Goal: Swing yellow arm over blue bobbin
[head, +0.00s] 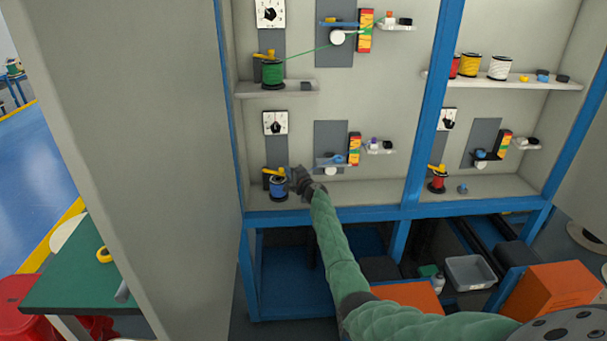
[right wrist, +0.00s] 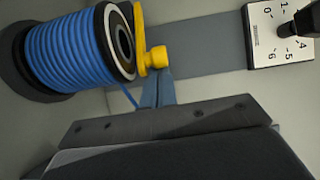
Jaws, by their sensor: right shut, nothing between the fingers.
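The blue bobbin (head: 278,188) stands on the lower left shelf of the cabinet. In the right wrist view the blue bobbin (right wrist: 66,50) fills the upper left, with blue cable wound on it. The yellow arm (head: 274,171) lies at the bobbin's top end; in the right wrist view the yellow arm (right wrist: 140,45) ends in a round yellow knob (right wrist: 157,57). My right gripper (head: 296,175) is just right of the bobbin. Its shut, empty fingertips (right wrist: 157,85) are at the knob, touching it or very close. My left gripper is not in view.
A dial (head: 275,123) is on the panel above the bobbin. A green bobbin (head: 272,74) sits on the shelf above, and a red bobbin (head: 437,183) stands in the bay to the right. A blue cabinet post (head: 432,100) separates the bays.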

